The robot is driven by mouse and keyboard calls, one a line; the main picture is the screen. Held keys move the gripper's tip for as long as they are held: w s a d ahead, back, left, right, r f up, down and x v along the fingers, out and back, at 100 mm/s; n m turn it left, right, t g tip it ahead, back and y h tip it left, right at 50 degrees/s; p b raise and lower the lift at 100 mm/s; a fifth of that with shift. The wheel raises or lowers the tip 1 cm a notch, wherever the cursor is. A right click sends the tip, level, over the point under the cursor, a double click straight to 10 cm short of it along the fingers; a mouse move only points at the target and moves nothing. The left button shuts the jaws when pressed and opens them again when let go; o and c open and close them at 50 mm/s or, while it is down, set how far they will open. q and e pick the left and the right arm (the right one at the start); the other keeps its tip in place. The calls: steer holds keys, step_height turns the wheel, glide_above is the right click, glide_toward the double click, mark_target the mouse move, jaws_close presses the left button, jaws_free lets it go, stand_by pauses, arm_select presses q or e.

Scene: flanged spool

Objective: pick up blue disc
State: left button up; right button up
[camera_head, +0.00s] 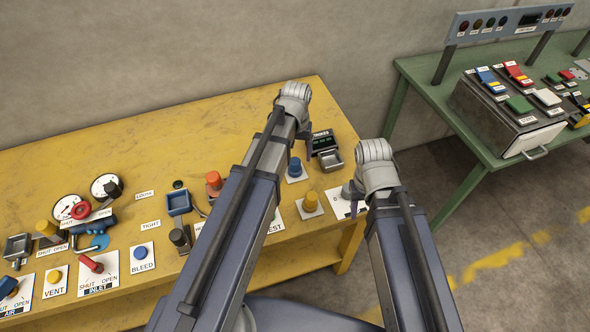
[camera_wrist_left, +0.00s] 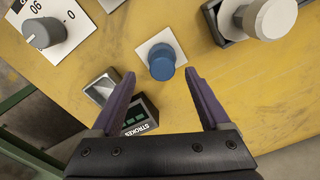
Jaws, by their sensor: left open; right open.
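A short blue cylinder (camera_head: 294,168) stands on a white square plate near the right end of the yellow bench. It also shows in the left wrist view (camera_wrist_left: 162,62), just past and between the open fingertips. My left gripper (camera_head: 293,124) is open and empty above the bench, partly hidden by its own arm. In the left wrist view its purple fingers (camera_wrist_left: 159,76) stand apart. A flat light-blue disc (camera_head: 122,237) lies at the left part of the bench, beside a blue-handled tool. My right gripper (camera_head: 351,189) is open and empty near the bench's right edge.
A small metal tray (camera_head: 332,159) and a dark counter (camera_head: 324,142) are near the left gripper. An orange knob (camera_head: 311,203) stands in front. Several gauges, valves and labels crowd the left of the yellow bench (camera_head: 140,140). A green table (camera_head: 430,85) stands right.

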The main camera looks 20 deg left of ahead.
mark_target(295, 160)
arm_select(q)
step_height(295, 160, down, 5)
steer(key=b, duration=0.4)
steer(key=shift+s+a+r, duration=0.1)
steer(key=shift+a+r, duration=0.05)
steer(key=shift+r, duration=0.1)
steer(key=shift+c, duration=0.2)
jaws_close()
